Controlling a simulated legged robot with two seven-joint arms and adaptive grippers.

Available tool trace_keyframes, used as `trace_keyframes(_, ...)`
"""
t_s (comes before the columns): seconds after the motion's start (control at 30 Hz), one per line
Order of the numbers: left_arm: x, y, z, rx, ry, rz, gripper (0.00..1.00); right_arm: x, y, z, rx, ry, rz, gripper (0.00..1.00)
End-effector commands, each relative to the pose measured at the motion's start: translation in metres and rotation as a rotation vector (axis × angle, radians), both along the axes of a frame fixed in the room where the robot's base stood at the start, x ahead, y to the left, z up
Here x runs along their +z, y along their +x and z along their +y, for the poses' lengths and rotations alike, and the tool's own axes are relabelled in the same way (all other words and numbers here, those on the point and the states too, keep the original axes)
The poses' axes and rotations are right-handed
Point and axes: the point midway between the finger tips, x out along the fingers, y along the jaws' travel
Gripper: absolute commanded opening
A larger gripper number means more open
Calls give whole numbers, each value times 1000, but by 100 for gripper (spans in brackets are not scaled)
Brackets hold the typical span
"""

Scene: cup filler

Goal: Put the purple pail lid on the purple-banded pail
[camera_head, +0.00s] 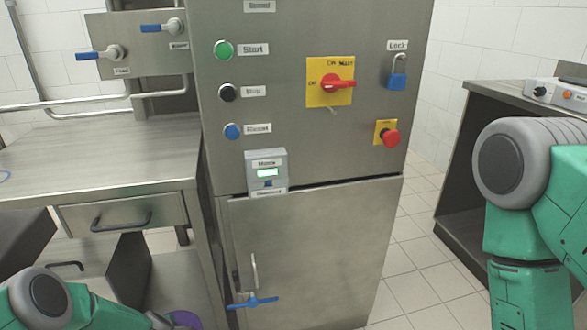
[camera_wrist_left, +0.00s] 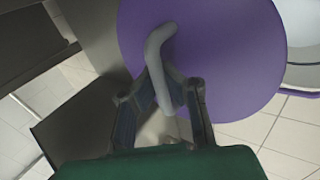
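The purple pail lid (camera_wrist_left: 225,50) fills the upper middle of the left wrist view, a round disc with a grey bent handle (camera_wrist_left: 156,48). My left gripper (camera_wrist_left: 164,82) has its fingers closed in around this handle. In the head view only a small piece of purple (camera_head: 185,319) shows at the bottom edge, beside the end of my left arm. A pale, round-rimmed vessel (camera_wrist_left: 304,72) shows at the right edge of the left wrist view, partly covered by the lid. My right gripper is out of view.
A steel cabinet (camera_head: 310,240) with buttons, switches and a blue-handled tap (camera_head: 252,302) stands ahead. A steel table (camera_head: 100,160) with a drawer is at left, a dark-sided counter (camera_head: 460,210) at right. Tiled floor (camera_head: 415,275) lies clear between cabinet and counter.

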Motion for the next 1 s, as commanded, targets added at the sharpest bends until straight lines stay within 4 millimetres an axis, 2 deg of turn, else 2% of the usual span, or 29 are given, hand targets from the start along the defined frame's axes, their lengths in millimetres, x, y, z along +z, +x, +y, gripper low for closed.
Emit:
trace_keyframes(0.17,14,-4,-5,-51,-7,-7,0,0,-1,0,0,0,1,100)
trace_keyframes(0.33,36,-17,-13,-155,-8,-7,0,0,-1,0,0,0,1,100)
trace_keyframes(0.47,67,-33,-24,-300,-11,-8,0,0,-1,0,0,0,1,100)
trace_keyframes(0.57,100,-50,-36,-455,-11,-10,0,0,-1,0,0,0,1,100)
trace_keyframes(0.8,192,-101,-71,-911,-11,-12,0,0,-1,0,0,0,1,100)
trace_keyframes(1.0,263,-143,-99,-1275,-10,-7,0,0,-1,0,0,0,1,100)
